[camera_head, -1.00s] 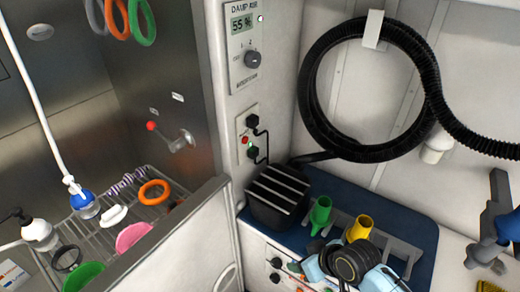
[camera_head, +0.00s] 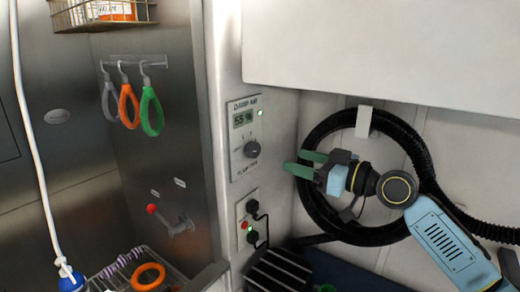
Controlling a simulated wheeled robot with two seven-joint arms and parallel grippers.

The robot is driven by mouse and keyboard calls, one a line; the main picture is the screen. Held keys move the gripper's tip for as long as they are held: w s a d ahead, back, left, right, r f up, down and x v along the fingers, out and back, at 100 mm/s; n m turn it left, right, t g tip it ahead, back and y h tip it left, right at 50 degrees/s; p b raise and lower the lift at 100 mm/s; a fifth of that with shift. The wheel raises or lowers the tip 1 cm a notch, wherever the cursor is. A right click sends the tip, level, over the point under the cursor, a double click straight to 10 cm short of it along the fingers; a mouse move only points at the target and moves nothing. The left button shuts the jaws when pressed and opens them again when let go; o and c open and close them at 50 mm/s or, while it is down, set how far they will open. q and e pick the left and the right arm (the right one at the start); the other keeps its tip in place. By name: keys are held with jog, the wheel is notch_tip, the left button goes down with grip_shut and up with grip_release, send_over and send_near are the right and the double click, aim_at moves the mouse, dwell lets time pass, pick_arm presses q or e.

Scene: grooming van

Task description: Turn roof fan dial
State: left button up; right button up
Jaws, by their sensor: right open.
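The roof fan dial (camera_head: 252,149) is a dark round knob on a white wall panel (camera_head: 244,172). Above it the panel has a small display (camera_head: 243,118) reading about 55 % and a lit green lamp. My right gripper (camera_head: 293,162) has green fingers pointing left toward the dial. It is open and empty, with its fingertips a short way right of the knob and apart from it in the picture. My left gripper is not in view.
A coiled black hose (camera_head: 317,205) hangs behind my right arm. A black ribbed box (camera_head: 277,272) stands below. Colored loops (camera_head: 151,112) hang at left.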

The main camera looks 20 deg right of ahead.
aim_at(257, 150)
jog(key=p+x, duration=0.2)
jog(key=x, duration=0.8)
jog(key=shift+a+p, duration=0.1)
jog(key=shift+p, duration=0.25)
jog(key=shift+x, duration=0.8)
jog(key=c, duration=1)
